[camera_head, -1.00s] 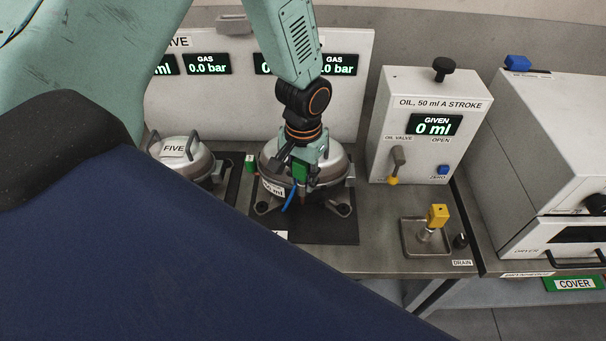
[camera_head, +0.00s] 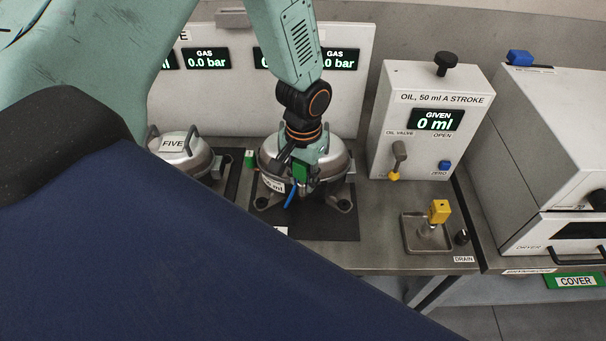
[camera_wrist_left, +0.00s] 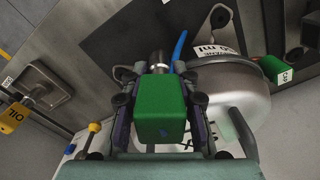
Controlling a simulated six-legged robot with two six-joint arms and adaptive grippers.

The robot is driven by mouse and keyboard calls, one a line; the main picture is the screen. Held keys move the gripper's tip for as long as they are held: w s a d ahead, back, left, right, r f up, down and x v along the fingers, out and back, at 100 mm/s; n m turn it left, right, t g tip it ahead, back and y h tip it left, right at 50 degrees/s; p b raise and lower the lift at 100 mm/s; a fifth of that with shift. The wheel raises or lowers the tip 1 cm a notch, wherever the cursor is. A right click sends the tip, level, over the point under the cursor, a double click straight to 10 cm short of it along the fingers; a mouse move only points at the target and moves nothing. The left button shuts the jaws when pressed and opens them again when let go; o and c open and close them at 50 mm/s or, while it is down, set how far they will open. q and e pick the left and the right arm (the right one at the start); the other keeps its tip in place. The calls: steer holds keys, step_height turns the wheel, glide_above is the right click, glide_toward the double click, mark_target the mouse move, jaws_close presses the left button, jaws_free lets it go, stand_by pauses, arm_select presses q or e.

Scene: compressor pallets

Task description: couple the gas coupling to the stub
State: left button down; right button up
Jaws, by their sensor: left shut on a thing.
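My left gripper (camera_head: 301,172) is shut on a green block, the gas coupling (camera_wrist_left: 162,112), whose two sides lie between the fingers in the left wrist view. It is held over the front of a rounded metal compressor (camera_head: 335,160). A short metal cylinder (camera_wrist_left: 157,62) shows just past the block's far end; I cannot tell whether it is the stub or part of the coupling, or whether they are joined. A blue tube (camera_head: 291,194) slants down beside the gripper. It also shows in the left wrist view (camera_wrist_left: 179,46). My right gripper is not in view.
Another green block (camera_head: 249,158) stands left of the compressor. A second compressor marked FIVE (camera_head: 180,148) is further left. The oil dispenser (camera_head: 420,150) and a yellow oil coupling (camera_head: 438,212) over a drain tray (camera_head: 425,240) are right. A dark mat (camera_head: 330,228) lies below.

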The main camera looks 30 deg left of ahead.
arm_select(q)
steer(key=shift+f+b, duration=0.3)
steer(key=shift+f, duration=0.35)
steer(key=c, duration=0.9)
jaws_free()
steer(key=shift+c, duration=0.2)
steer(key=shift+r, duration=0.1)
step_height(320, 180, up, 12)
steer(key=shift+f, duration=0.1)
steer(key=shift+s+d, duration=0.1)
steer(key=shift+s, duration=0.05)
